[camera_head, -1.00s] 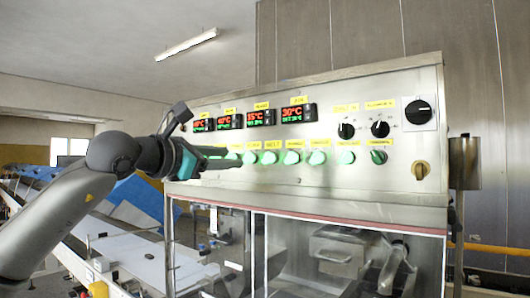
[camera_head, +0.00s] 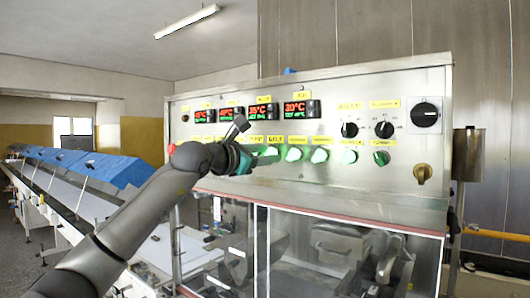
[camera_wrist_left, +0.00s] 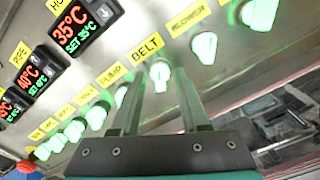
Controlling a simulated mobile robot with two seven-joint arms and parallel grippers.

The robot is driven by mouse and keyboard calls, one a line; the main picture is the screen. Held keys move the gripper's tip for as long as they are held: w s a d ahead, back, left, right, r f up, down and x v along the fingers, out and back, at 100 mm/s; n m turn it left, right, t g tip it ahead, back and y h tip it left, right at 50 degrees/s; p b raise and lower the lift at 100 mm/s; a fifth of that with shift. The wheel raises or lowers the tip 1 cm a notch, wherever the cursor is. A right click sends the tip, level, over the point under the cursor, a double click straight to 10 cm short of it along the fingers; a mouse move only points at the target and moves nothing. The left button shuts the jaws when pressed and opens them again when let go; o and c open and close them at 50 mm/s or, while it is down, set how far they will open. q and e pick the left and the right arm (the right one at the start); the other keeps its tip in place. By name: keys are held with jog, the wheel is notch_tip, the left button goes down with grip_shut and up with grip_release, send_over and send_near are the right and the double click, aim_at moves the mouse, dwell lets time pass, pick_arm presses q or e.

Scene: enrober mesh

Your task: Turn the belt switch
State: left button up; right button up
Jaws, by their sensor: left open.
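The belt switch (camera_wrist_left: 160,74) is a lit, pale green-white knob under the yellow BELT label (camera_wrist_left: 147,47) on the steel panel. In the head view the belt switch (camera_head: 270,153) is in the row of lit knobs, partly behind my gripper. My left gripper (camera_wrist_left: 157,82) is open, with one finger on each side of the belt switch. I cannot tell whether either finger touches it. In the head view my left gripper (camera_head: 257,159) is at the panel face and its fingertips are hard to make out. My right gripper is not in view.
The blower switch (camera_wrist_left: 204,47) is close to the right finger, and the pump switch (camera_wrist_left: 121,95) is beside the left one. Temperature displays (camera_head: 299,109) sit above the row. Black dials (camera_head: 349,130) and a brass-coloured knob (camera_head: 423,173) are at the right. Glass doors are below.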

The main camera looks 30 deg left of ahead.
pick_arm(q)
jog(key=shift+c, duration=0.2)
grip_shut()
jog(key=shift+n, duration=0.3)
jog(key=n+b, duration=0.3)
jog(key=n, duration=0.4)
jog(key=shift+n, duration=0.4)
jog(key=shift+n+b, duration=0.35)
jog(key=shift+n, duration=1.45)
